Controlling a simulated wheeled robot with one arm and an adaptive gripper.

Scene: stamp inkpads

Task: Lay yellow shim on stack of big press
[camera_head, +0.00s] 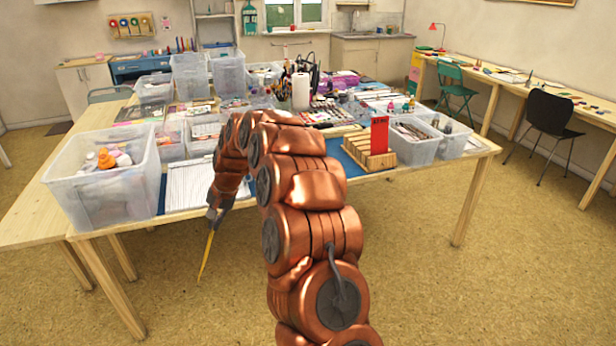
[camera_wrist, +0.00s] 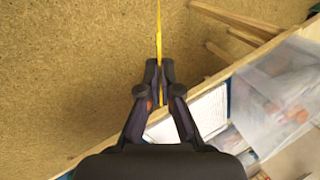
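The yellow shim (camera_head: 207,254) is a thin, flat strip. It hangs from my gripper (camera_head: 213,217) in front of the table's near edge, above the floor, slightly tilted. In the wrist view the fingers of my gripper (camera_wrist: 160,78) are closed together on the shim (camera_wrist: 158,32), which sticks out beyond the fingertips. I cannot pick out the big press or its stack in either view; my arm covers part of the table.
The wooden table (camera_head: 102,229) holds a clear bin of bottles (camera_head: 105,195), a white lined sheet (camera_head: 190,184), a wooden slotted rack (camera_head: 368,157) with a red card (camera_head: 379,134), and a clear tub (camera_head: 413,150). Open floor lies before the table.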

